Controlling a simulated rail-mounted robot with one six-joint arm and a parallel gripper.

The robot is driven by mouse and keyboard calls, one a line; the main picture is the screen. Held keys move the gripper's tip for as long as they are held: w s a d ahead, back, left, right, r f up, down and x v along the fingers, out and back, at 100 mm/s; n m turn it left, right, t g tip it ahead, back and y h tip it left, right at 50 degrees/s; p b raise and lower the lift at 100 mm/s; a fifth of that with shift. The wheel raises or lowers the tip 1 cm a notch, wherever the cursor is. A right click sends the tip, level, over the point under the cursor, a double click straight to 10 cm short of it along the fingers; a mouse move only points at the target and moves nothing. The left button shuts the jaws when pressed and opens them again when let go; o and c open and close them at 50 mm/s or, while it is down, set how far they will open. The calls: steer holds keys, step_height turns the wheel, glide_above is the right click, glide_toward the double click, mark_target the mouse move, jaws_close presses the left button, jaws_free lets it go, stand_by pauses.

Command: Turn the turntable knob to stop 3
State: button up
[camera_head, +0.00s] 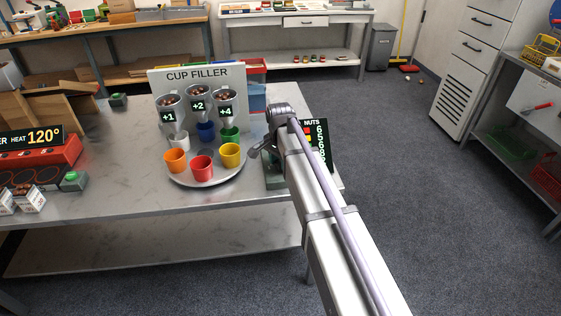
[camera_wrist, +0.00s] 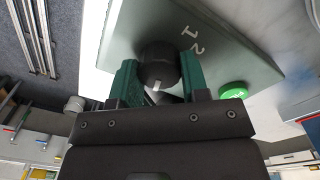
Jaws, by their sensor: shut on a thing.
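In the wrist view, the black round knob (camera_wrist: 158,52) stands on a grey-green control box (camera_wrist: 225,45). The two green fingers of my gripper (camera_wrist: 160,74) are shut on the knob, one on each side. A short white mark shows on the knob's lower edge. The printed numbers 1 and 2 show to its right; any other stop numbers are hidden, and I cannot tell which stop the mark meets. In the head view, the round turntable (camera_head: 205,181) carries several coloured cups under the cup filler (camera_head: 197,75). My arm partly hides the control box (camera_head: 273,174) there.
A green button (camera_wrist: 234,90) sits on the box, right of my gripper. The nuts sign (camera_head: 318,135) stands just behind my arm. A red heater (camera_head: 45,160) and small nut boxes (camera_head: 30,198) are at the left of the table.

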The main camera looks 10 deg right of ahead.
steer(key=n, duration=0.4)
steer(key=shift+n, duration=0.4)
steer(key=n, duration=0.9)
steer(key=shift+n, duration=1.9)
steer(key=o, duration=0.9)
